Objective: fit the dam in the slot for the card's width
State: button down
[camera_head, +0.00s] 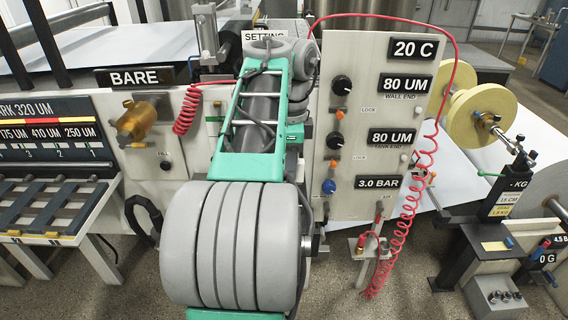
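My arm (262,110), with teal and grey links, rises through the middle of the view and reaches away toward the machine. My gripper does not show; it is beyond or behind the arm's far grey joint. I cannot pick out the dam or its slot for certain. No card with a width on it can be made out.
A grey control panel (352,185) with knobs and readouts stands right of my arm. A brass fitting (138,124) sits under the BARE sign (135,77). A yellow spool (482,115) and a small stand (492,245) are at the right.

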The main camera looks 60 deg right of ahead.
jog(key=shift+w+a, duration=0.1)
jog(key=shift+w, duration=0.2)
notch_tip(320, 180, down, 6)
jog(key=b, duration=0.6)
jog(key=shift+s+r, duration=0.1)
dwell(1.1)
jog(key=shift+f+b, duration=0.45)
jog(key=shift+f+b, duration=0.75)
jog(key=c, duration=1.2)
grip_release()
jog(key=shift+r, duration=0.2)
notch_tip(320, 180, up, 8)
jog(key=p, duration=0.7)
jog(key=shift+f, duration=0.25)
